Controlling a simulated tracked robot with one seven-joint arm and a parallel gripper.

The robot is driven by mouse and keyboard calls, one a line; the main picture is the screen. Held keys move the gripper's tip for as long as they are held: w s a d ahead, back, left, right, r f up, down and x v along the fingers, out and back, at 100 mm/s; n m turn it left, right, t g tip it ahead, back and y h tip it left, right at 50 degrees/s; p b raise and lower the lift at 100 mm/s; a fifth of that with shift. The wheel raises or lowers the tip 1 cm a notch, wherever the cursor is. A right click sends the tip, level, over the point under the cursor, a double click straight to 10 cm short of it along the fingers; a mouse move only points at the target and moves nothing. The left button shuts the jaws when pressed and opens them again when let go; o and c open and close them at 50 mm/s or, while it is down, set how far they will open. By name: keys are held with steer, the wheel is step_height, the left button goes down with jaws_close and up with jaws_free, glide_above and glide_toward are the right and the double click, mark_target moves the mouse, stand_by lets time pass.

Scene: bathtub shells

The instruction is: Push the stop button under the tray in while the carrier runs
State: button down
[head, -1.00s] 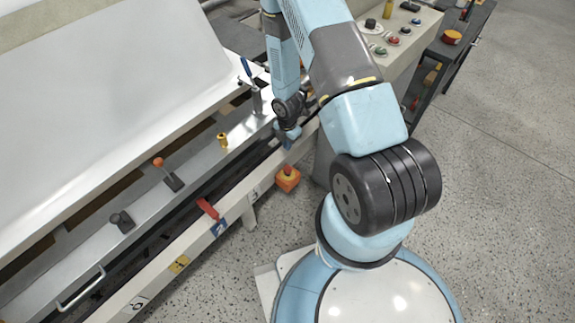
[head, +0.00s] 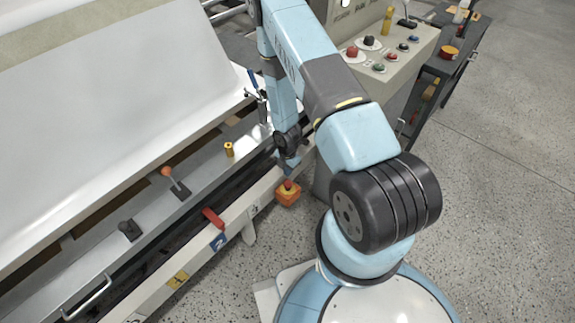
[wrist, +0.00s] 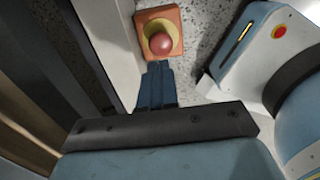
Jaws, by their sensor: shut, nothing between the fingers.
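The stop button (head: 289,185) is a red mushroom head on an orange box with a yellow collar. It sits low at the front beam, under the tray (head: 200,190), a long grey metal ledge. In the wrist view the red stop button (wrist: 160,43) is just beyond my fingertips. My gripper (wrist: 157,64) is shut and empty, its fingers pointing at the button. A small gap seems to remain, though contact is hard to judge. In the head view my gripper (head: 288,168) is just above the button, partly hidden by my arm.
A large white tub shell (head: 110,90) lies behind the tray. On the tray stand an orange-knobbed lever (head: 175,182), a yellow fitting (head: 229,149) and a black knob (head: 129,229). A control panel (head: 385,50) with several buttons stands at upper right. Open floor lies right.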

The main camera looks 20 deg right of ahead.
mark_target(287, 183)
steer(key=shift+f, duration=3.8)
steer(key=shift+s+f, duration=0.2)
steer(key=shift+f, duration=0.2)
steer(key=shift+r, duration=0.2)
steer(key=shift+w+r, duration=0.15)
steer(key=shift+w, duration=0.1)
step_height(287, 183, up, 14)
steer(key=shift+r, duration=0.1)
